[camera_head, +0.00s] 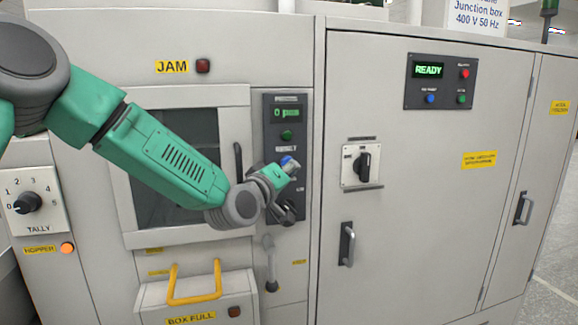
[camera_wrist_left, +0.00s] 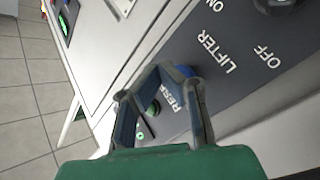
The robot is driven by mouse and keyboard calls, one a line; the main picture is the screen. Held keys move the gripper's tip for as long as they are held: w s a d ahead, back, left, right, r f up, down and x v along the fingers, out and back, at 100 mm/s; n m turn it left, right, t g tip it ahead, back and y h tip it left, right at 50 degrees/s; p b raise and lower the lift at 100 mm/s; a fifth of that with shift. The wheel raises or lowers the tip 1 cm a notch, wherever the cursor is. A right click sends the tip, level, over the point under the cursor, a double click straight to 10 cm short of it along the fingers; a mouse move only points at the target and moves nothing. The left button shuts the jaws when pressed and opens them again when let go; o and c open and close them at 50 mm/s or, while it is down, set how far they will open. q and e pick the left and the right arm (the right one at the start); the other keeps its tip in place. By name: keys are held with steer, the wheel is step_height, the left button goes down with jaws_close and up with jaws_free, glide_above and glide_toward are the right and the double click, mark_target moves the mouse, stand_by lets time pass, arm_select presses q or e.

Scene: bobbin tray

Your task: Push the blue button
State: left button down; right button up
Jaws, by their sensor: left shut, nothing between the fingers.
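A blue button (camera_wrist_left: 186,72) shows in the left wrist view on the dark control strip, beside a partly covered label that begins "RESE". My left gripper (camera_wrist_left: 168,72) is shut and empty, with its fingertips at the blue button and covering part of it. I cannot tell whether they touch or press it. In the head view my left gripper (camera_head: 287,167) is in front of the narrow dark panel (camera_head: 270,108), below its green button (camera_head: 286,135). A patch of blue (camera_head: 288,160) shows at the fingertips there. My right gripper is not in view.
A "LIFTER" knob (camera_head: 288,210) sits just below the gripper. Another panel (camera_head: 412,90) at the right has a READY display and its own blue button (camera_head: 430,99). A rotary switch (camera_head: 363,165) and door handle (camera_head: 347,244) stick out. A yellow handle (camera_head: 194,298) is below.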

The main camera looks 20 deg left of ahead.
arm_select(q)
steer(key=shift+w+a, duration=0.1)
steer(key=shift+w+a, duration=0.1)
steer(key=shift+w, duration=0.1)
steer(key=shift+w+a+r, duration=0.1)
steer(key=shift+w+a, duration=0.2)
steer(key=shift+w, duration=0.15)
stand_by(1.1)
steer(key=shift+s+d, duration=0.1)
steer(key=shift+s+d+b, duration=0.35)
steer(key=shift+s+d, duration=0.05)
steer(key=shift+s, duration=0.3)
steer(key=s+d, duration=0.1)
steer(key=s, duration=0.1)
steer(key=s+d, duration=0.2)
steer(key=shift+s, duration=0.1)
steer(key=shift+a, duration=0.1)
stand_by(0.7)
